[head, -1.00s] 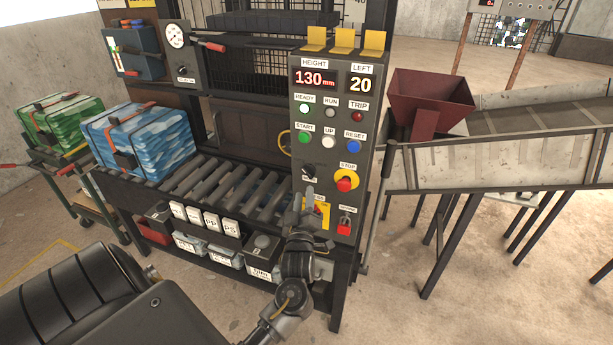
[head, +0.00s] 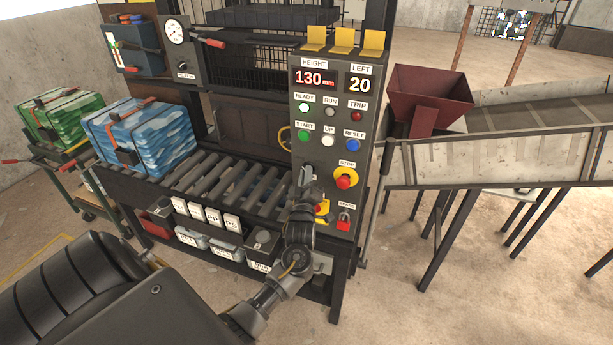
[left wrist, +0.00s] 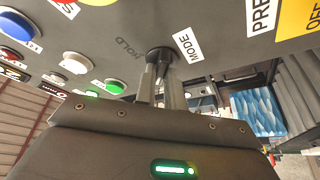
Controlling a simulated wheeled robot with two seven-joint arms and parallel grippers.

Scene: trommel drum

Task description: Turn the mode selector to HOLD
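The mode selector is a black knob (left wrist: 159,54) on the grey control panel (head: 331,120). In the left wrist view the word HOLD (left wrist: 128,49) is printed on one side of it, and a white MODE label (left wrist: 187,45) is on the other. My left gripper (head: 307,177) is at the selector and mostly hides it in the head view. In the left wrist view the two fingers (left wrist: 161,77) stand close together, one on each side of the knob. I cannot tell whether they press on it. My right gripper is not in view.
Near the selector are the red STOP button (head: 343,181) on yellow, a red padlock (head: 344,221) and the green START button (head: 303,138). A roller bed (head: 225,178) with a blue bale (head: 150,138) lies to the left. A dark red hopper (head: 428,95) stands to the right.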

